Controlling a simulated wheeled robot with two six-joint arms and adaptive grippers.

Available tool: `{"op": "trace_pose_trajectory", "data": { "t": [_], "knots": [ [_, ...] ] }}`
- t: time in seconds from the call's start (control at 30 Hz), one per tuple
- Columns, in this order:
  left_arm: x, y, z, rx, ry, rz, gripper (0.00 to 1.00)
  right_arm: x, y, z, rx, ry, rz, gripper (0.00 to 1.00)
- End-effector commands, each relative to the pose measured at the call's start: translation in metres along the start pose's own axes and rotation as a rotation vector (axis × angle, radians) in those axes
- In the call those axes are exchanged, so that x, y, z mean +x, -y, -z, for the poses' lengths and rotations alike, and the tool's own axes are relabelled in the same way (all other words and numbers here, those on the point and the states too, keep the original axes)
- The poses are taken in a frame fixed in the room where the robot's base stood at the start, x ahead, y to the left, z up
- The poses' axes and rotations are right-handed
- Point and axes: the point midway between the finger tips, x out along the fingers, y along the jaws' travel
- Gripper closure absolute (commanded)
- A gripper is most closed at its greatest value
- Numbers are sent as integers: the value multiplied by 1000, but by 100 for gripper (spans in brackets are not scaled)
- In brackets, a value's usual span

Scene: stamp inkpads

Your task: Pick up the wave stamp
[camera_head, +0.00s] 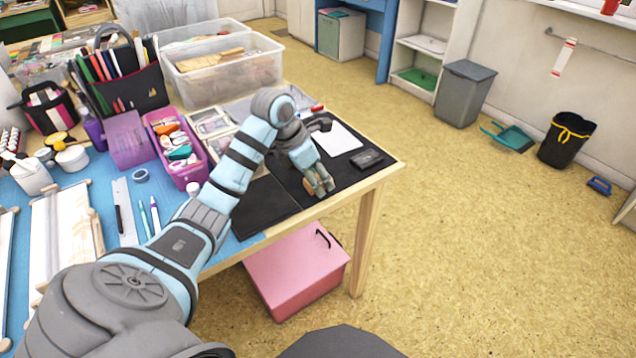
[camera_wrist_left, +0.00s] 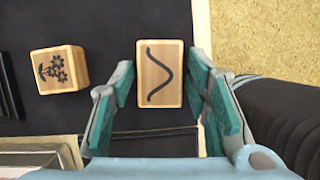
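The wave stamp (camera_wrist_left: 160,73) is a light wooden block with a black wavy line on its top face, on a black mat (camera_wrist_left: 105,30) in the left wrist view. My left gripper (camera_wrist_left: 163,92) is open, with one finger on each side of the stamp and narrow gaps visible beside it. In the head view my left gripper (camera_head: 320,190) points down over the mat near the table's right edge, hiding most of the stamp. A flower stamp (camera_wrist_left: 60,70) sits to the left of the wave stamp. My right gripper is not in view.
A dark inkpad (camera_head: 367,159) and white paper (camera_head: 338,139) lie beside the gripper. A purple tray of supplies (camera_head: 180,150), clear bins (camera_head: 222,75) and a pen caddy (camera_head: 130,85) crowd the table to the left. A pink box (camera_head: 297,270) is under the table.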

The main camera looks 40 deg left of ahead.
Motion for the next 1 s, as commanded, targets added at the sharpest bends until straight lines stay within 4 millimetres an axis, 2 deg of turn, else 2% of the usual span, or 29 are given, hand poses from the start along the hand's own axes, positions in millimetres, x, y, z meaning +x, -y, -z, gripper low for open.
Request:
{"op": "trace_pose_trajectory", "data": {
  "t": [0.03,0.2,0.43,0.57,0.67,0.77,0.83,0.87,0.9,1.0],
  "knots": [
    [0,0,0,0,0,0,71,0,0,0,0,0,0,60],
    [0,0,0,0,0,0,94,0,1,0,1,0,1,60],
    [-1,0,-1,0,1,0,95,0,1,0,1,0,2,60],
    [-11,0,-5,1,3,-1,95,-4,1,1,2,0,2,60],
    [-28,0,-12,1,4,-2,95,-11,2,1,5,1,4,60],
    [-57,-1,-24,0,4,-3,95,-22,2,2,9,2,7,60],
    [-85,-1,-36,1,7,-3,95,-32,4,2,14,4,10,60],
    [-99,0,-42,0,4,-1,95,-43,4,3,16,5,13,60],
    [-117,0,-49,0,1,0,95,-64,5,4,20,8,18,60],
    [-149,0,-62,0,1,0,95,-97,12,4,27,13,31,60]
  ]
}}
